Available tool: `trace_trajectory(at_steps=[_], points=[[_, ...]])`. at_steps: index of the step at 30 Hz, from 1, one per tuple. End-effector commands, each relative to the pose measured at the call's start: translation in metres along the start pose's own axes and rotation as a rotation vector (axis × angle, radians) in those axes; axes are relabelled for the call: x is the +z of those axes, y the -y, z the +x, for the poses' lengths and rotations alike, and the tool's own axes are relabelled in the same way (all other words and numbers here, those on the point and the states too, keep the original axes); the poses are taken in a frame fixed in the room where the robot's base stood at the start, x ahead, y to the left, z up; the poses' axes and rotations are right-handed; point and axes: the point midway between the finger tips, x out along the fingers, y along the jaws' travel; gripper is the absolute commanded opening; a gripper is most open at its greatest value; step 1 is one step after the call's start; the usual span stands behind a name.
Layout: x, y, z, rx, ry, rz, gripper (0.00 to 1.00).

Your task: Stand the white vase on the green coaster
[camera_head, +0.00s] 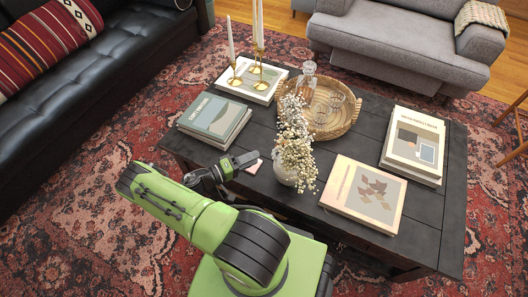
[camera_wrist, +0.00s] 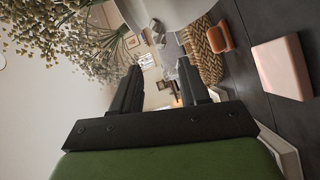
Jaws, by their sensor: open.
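The white vase (camera_head: 286,174) stands upright near the front edge of the dark coffee table and holds sprays of small pale flowers. In the wrist view part of the vase (camera_wrist: 172,12) shows at the top, with its flowers to the left. My gripper (camera_head: 241,166) is to the left of the vase, low over the table, apart from it. In the wrist view my gripper (camera_wrist: 160,82) has its two dark fingers apart with nothing between them. I cannot make out the green coaster in either view.
A pale pink block (camera_wrist: 283,67) and a small orange-brown object (camera_wrist: 220,37) lie near my gripper. A woven tray (camera_head: 338,129) with glassware stands behind the vase. Books (camera_head: 215,118) lie to the left, and another book (camera_head: 350,208) lies right of the vase.

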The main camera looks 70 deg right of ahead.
Motion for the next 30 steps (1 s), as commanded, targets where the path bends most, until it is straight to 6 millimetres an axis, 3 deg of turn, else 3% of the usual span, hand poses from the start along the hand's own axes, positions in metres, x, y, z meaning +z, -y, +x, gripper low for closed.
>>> trace_trajectory(at_steps=[9, 14, 17, 23, 26, 30], points=[[-0.002, -0.002, -0.008, -0.011, 0.008, 0.004, 0.44], [-0.025, -0.022, -0.042, -0.166, 0.085, 0.025, 0.44], [-0.04, -0.047, -0.076, -0.334, 0.143, 0.024, 0.44], [-0.055, -0.117, -0.152, -0.729, 0.172, -0.014, 0.44], [-0.051, -0.162, -0.187, -0.933, 0.132, -0.049, 0.44], [-0.03, -0.227, -0.228, -1.201, 0.01, -0.115, 0.44]])
